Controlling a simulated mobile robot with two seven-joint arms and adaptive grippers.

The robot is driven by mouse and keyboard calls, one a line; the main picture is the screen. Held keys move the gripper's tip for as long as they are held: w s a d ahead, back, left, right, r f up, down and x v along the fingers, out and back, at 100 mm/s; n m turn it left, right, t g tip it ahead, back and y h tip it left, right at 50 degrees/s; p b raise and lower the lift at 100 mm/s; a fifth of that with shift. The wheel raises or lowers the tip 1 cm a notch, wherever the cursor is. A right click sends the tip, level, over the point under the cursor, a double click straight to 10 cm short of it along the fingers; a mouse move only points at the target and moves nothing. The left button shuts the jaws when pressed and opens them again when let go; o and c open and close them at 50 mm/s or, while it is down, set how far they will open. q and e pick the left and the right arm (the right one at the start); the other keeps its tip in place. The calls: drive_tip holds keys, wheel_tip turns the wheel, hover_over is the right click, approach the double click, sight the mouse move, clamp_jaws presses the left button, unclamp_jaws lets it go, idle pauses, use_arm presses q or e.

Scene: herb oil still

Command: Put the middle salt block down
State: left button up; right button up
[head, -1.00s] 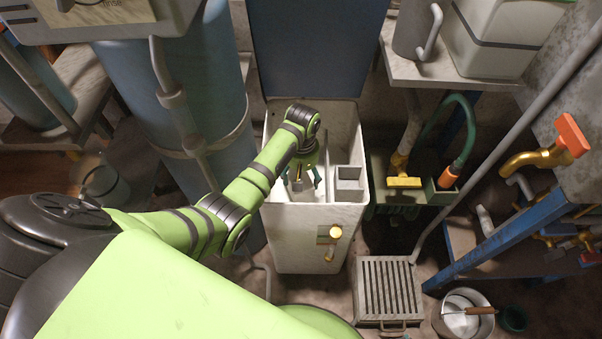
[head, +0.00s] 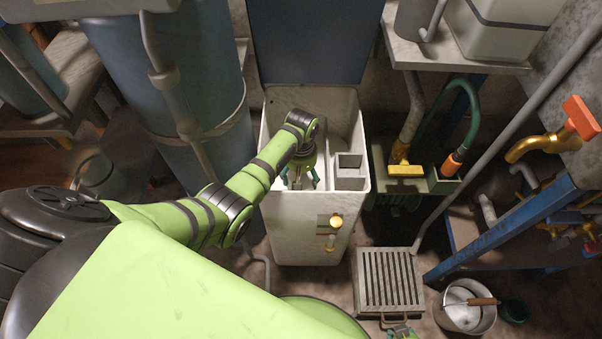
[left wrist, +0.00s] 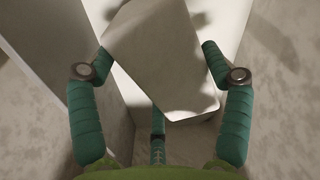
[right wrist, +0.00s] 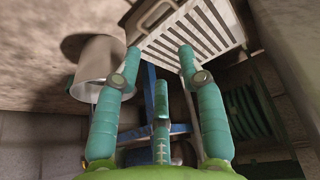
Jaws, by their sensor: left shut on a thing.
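A pale grey salt block (left wrist: 165,55) fills the middle of the left wrist view, tilted in the picture. My left gripper (left wrist: 155,60) is shut on it, with fingers on both sides. In the head view, my left gripper (head: 300,180) reaches down inside the open white tank (head: 347,235), left of its small compartments. The block is mostly hidden there by the gripper, and I cannot tell whether it touches the floor. My right gripper (right wrist: 160,58) is open and empty, with the slatted grate beyond it; only a bit shows at the head view's bottom edge.
A brass tap (head: 334,222) sticks out from the tank's front. A slatted grate (head: 388,280) and a metal pot (head: 465,308) stand on the floor at right. A blue cylinder (head: 180,90) stands close on the left, and the tank's raised blue lid (head: 315,45) is behind.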

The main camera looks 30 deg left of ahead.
use_arm(q)
drive_tip(key=o, duration=1.6)
drive_tip(key=shift+o, duration=0.2)
drive_tip(key=shift+r, duration=0.2)
wheel_tip(320, 180, up, 6)
drive_tip(key=p, duration=0.2)
drive_tip(key=shift+p, duration=0.4)
wheel_tip(320, 180, up, 6)
drive_tip(key=shift+f+p, duration=0.1)
drive_tip(key=shift+p, duration=0.65)
use_arm(e)
drive_tip(key=s, duration=0.2)
drive_tip(key=s+d, duration=0.1)
drive_tip(key=s, duration=0.1)
drive_tip(key=shift+s+d+r, duration=0.1)
drive_tip(key=shift+s+r, duration=0.1)
